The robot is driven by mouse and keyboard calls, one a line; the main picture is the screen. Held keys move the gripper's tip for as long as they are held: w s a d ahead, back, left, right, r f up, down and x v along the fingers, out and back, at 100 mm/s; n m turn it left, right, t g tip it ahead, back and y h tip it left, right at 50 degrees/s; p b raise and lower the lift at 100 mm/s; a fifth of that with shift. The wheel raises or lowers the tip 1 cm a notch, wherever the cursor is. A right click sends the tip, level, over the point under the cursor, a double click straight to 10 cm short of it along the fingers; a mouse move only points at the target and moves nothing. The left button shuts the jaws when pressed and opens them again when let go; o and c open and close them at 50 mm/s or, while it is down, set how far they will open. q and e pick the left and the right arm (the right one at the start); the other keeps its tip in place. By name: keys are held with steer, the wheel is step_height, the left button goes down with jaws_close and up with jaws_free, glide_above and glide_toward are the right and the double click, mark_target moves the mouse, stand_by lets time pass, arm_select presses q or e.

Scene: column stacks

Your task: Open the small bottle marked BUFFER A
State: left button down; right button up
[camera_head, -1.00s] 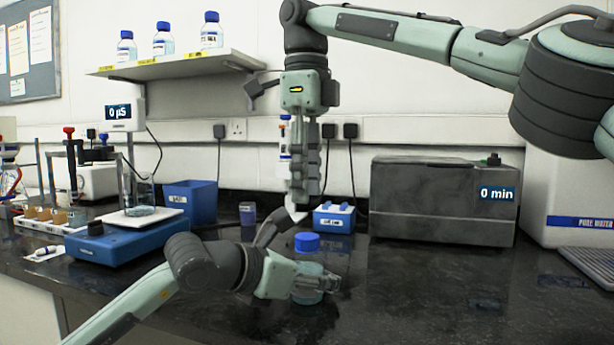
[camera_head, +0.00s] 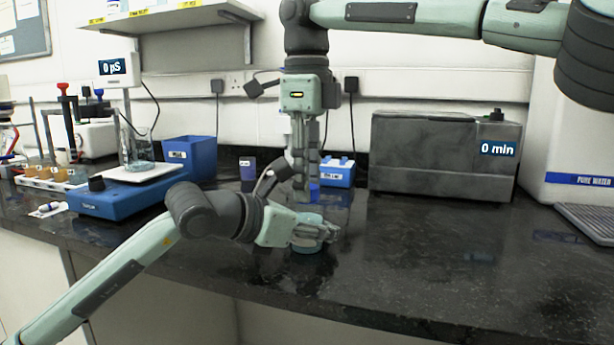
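A small clear bottle (camera_head: 307,249) with bluish liquid stands on the dark bench in front of me. Its label cannot be read from here. My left gripper (camera_head: 316,232) comes in from the left, with its fingers closed around the bottle's body. My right gripper (camera_head: 307,198) points straight down from above, with its fingertips at the bottle's blue cap (camera_head: 314,191). The fingers hide most of the cap. They are seen side-on, so I cannot tell whether they grip it.
A blue scale (camera_head: 112,203) with a beaker (camera_head: 137,152) stands left, near a blue bin (camera_head: 190,157). Behind the grippers are a small blue rack (camera_head: 338,173) and a purple cup (camera_head: 247,168). A grey box reading 0 min (camera_head: 430,158) stands right. The front right bench is clear.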

jaws_close()
steer(key=n, duration=0.6)
steer(key=shift+n, duration=0.3)
steer(key=n, duration=0.2)
steer(key=shift+n, duration=0.3)
steer(key=n, duration=1.2)
steer(key=shift+r+n, duration=0.1)
steer(key=shift+n, duration=0.3)
steer(key=n, duration=1.4)
steer(key=shift+n, duration=0.4)
steer(key=n, duration=1.2)
steer(key=shift+r+n, duration=0.1)
steer(key=shift+n, duration=0.2)
steer(key=n, duration=0.4)
steer(key=shift+n, duration=0.4)
steer(key=shift+r, duration=0.2)
